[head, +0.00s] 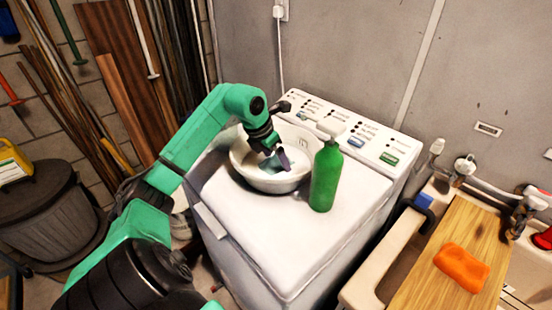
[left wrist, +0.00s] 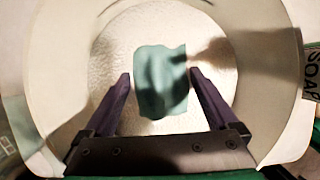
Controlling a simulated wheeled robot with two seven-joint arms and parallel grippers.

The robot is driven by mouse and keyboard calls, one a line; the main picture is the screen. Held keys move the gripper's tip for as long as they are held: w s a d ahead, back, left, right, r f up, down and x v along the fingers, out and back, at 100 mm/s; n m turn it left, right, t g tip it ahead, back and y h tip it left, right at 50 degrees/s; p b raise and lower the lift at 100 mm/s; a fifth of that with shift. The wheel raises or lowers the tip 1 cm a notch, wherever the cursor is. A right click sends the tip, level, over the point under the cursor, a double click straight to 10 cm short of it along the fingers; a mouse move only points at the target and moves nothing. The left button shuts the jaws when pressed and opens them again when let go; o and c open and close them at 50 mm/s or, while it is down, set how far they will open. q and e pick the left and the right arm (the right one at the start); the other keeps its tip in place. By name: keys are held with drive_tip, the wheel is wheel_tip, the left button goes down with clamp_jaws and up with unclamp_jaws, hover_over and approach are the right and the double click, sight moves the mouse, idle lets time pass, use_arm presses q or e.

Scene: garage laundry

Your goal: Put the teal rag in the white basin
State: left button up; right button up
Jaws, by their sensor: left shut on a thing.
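The white basin (head: 243,172) stands on top of the white washing machine, and its round wall surrounds the left wrist view (left wrist: 262,60). My left gripper (head: 272,160) reaches down into the basin. It is shut on the teal rag (left wrist: 160,78), which shows between the two dark fingers in the left wrist view, over the basin's pale floor. In the head view the rag is small and partly hidden by the gripper. Whether the rag touches the basin floor is unclear. My right gripper is not in view.
A green bottle (head: 326,180) stands close to the basin's right side. The washing machine (head: 275,240) has free room in front of the basin. At right, an orange sponge (head: 461,267) lies on a wooden board (head: 440,285) across a sink.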

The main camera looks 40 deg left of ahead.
use_arm(q)
drive_tip(key=shift+f, duration=0.25)
drive_tip(key=o, duration=1)
drive_tip(key=shift+r, duration=0.5)
drive_tip(key=b+v, duration=0.1)
drive_tip(key=v, duration=1)
drive_tip(key=shift+s+r, duration=0.2)
drive_tip(key=shift+s, duration=0.05)
